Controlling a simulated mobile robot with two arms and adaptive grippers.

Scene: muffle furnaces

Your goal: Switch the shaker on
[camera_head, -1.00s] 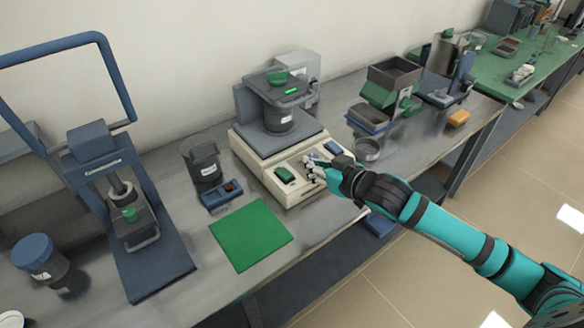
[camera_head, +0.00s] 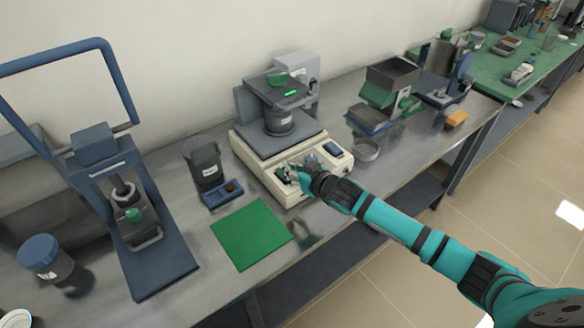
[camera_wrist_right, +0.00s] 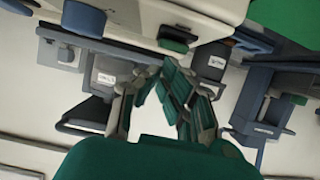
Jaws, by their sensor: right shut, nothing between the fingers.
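The shaker (camera_head: 262,181) is a cream box with a grey-blue platform on top, which carries a dark jar (camera_head: 279,121) under a clamp frame. Its sloping front panel has a green switch (camera_head: 281,174) at the left, a round knob (camera_head: 311,160) in the middle and a dark blue switch (camera_head: 333,150) at the right. My right gripper (camera_head: 289,174) is shut and empty at the green switch, partly covering it. The green switch also shows in the right wrist view (camera_wrist_right: 174,32), just beyond the fingertips (camera_wrist_right: 160,78). I cannot tell whether they touch. My left gripper is not in view.
A dark beaker (camera_head: 204,163), a small blue tray (camera_head: 222,196) and a green mat (camera_head: 251,235) lie left of the shaker. A blue press (camera_head: 165,263) stands farther left. A round dish (camera_head: 366,150) and a sieve-like device (camera_head: 393,75) stand to the right.

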